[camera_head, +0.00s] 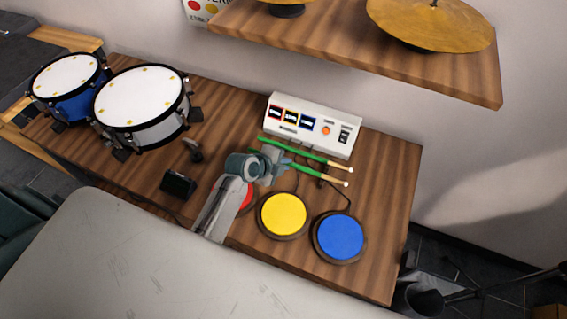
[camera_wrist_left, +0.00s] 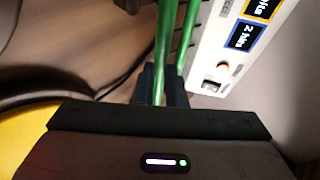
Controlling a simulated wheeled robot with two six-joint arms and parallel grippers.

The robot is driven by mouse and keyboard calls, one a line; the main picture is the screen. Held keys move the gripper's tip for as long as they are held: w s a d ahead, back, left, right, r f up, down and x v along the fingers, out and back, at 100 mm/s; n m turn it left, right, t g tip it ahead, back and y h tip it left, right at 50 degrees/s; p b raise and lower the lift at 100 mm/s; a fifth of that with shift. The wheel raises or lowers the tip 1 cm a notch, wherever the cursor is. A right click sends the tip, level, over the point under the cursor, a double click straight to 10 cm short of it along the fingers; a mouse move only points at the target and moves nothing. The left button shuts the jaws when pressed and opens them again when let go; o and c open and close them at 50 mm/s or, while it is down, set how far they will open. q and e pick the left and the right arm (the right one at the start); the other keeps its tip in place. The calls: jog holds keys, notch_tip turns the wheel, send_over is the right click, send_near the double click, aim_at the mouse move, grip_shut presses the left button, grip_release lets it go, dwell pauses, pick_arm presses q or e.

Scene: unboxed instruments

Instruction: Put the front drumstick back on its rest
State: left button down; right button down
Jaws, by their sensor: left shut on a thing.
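Two drumsticks with green handles and pale tips lie near each other in front of the white sound module. The front drumstick (camera_head: 325,177) passes between the fingers of my left gripper (camera_head: 276,163), which is shut on its green handle. In the left wrist view the front drumstick (camera_wrist_left: 163,45) runs up from between the fingertips (camera_wrist_left: 160,88). The rear drumstick (camera_head: 320,156) lies close beside it, nearer the module. A small dark support, perhaps the rest, shows by the sticks (camera_head: 323,168); I cannot tell whether the front stick touches it. My right gripper is not in view.
The white module (camera_head: 335,118) stands behind the sticks. Yellow (camera_head: 284,214), blue (camera_head: 340,237) and partly hidden red (camera_head: 246,196) pads sit in front. Two drums (camera_head: 142,97) stand left. A cymbal shelf (camera_head: 370,50) overhangs the back. The table's right end is clear.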

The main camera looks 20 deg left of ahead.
pick_arm(q)
jog(key=shift+f, duration=0.3)
jog(key=shift+f+b, duration=0.35)
jog(key=shift+b, duration=0.1)
jog(key=shift+f, duration=0.2)
jog(key=c, duration=1.4)
grip_release()
